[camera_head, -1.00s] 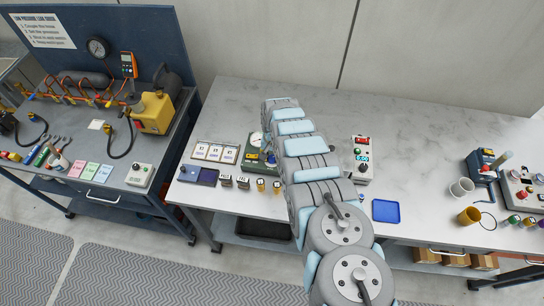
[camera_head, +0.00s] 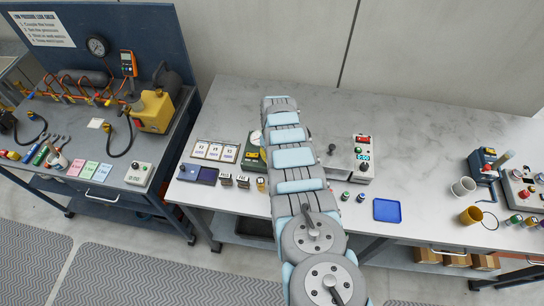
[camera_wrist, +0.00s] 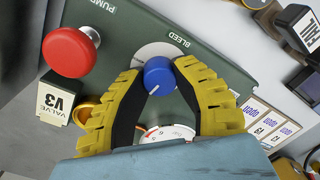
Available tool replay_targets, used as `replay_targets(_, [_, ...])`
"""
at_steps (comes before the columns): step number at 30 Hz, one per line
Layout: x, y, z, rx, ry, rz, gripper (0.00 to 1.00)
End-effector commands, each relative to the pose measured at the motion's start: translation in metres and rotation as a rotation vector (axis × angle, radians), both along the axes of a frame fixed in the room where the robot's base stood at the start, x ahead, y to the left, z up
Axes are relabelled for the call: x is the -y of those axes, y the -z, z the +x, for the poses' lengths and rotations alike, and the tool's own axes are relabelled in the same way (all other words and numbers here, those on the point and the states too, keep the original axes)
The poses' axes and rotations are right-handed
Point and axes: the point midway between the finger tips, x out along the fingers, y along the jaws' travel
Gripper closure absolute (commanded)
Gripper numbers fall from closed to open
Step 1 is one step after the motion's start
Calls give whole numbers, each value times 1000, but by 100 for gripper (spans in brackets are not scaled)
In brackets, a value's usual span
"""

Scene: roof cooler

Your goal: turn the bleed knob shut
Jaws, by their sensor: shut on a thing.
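The bleed knob (camera_wrist: 160,76) is a round blue knob on a pale disc, next to the BLEED label (camera_wrist: 181,39) on a dark green panel (camera_wrist: 205,88). A white pointer line on the knob points toward the bottom of the wrist view, slightly left. My gripper (camera_wrist: 160,69) has a yellow finger on each side of the knob and is shut on it. In the head view, my arm covers the gripper and the knob; only the left part of the green unit (camera_head: 251,158) shows.
In the wrist view, a red mushroom button (camera_wrist: 69,52) stands close to the left finger. A gauge (camera_wrist: 168,134) lies partly hidden between the fingers. In the head view, a grey box with a display (camera_head: 363,157) stands right of my arm.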

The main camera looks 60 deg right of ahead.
Motion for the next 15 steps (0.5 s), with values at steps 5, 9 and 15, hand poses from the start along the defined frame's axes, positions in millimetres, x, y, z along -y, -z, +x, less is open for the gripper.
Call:
replay_targets(5, [1,1,1,2,-60,-3,100])
replay_targets(9, [0,1,1,2,-98,-3,100])
replay_targets(15, [0,1,1,2,-135,-2,100])
